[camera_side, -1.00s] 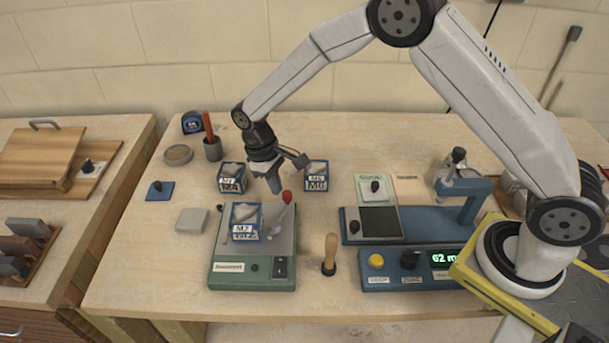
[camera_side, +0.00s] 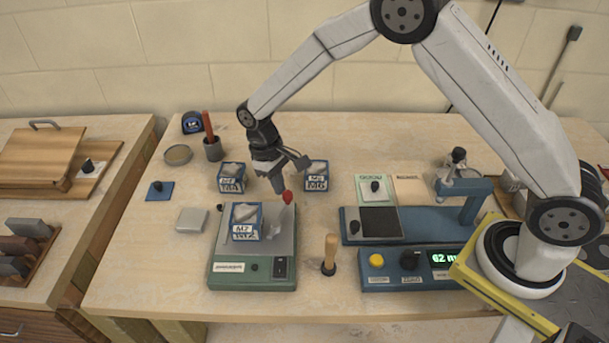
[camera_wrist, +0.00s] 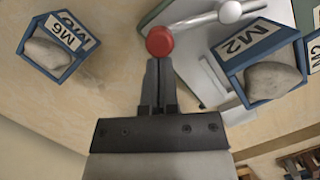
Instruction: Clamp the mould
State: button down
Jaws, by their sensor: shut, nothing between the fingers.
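The mould is a blue open box labelled M2 (camera_side: 246,232) with grey mortar in it; it stands on the plate of a green machine (camera_side: 225,270). It also shows at the right in the wrist view (camera_wrist: 243,48). A lever with a red knob (camera_side: 287,196) stands beside the mould; the red knob (camera_wrist: 160,41) is straight ahead of my fingers in the wrist view. My gripper (camera_side: 280,189) is shut and empty, fingers pointing down. Its fingertips (camera_wrist: 158,62) are at the knob; I cannot tell whether they touch it.
Blue box M6 (camera_side: 316,184) and another blue box (camera_side: 231,186) stand behind the green machine. A wooden-handled tool (camera_side: 330,254) stands to its right, then a blue machine with a lit display (camera_side: 444,258). A grey block (camera_side: 192,220) lies to the left.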

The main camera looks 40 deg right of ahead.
jog(key=shift+s+d, duration=0.1)
jog(key=s+m, duration=0.1)
jog(key=m, duration=0.1)
jog(key=s+d+m+y, duration=0.1)
jog(key=m, duration=0.1)
jog(key=shift+s+d, duration=0.1)
jog(key=shift+d, duration=0.1)
jog(key=s+m, duration=0.1)
jog(key=m, duration=0.1)
jog(key=shift+s+d+m+y, duration=0.25)
jog(key=shift+s+m+y, duration=0.05)
jog(key=shift+s+m, duration=0.1)
jog(key=s+m, duration=0.2)
jog(key=m, duration=0.1)
jog(key=shift+s+m+t+y, duration=0.2)
jog(key=shift+m+t+y, duration=0.1)
jog(key=shift+y, duration=0.1)
jog(key=shift+s+a+m+t, duration=0.2)
jog(key=shift+s+m, duration=0.3)
jog(key=shift+m, duration=0.3)
jog(key=shift+s+a+m+t, duration=0.15)
jog(key=shift+s+m, duration=0.3)
jog(key=shift+m, duration=0.35)
jog(key=shift+d, duration=0.1)
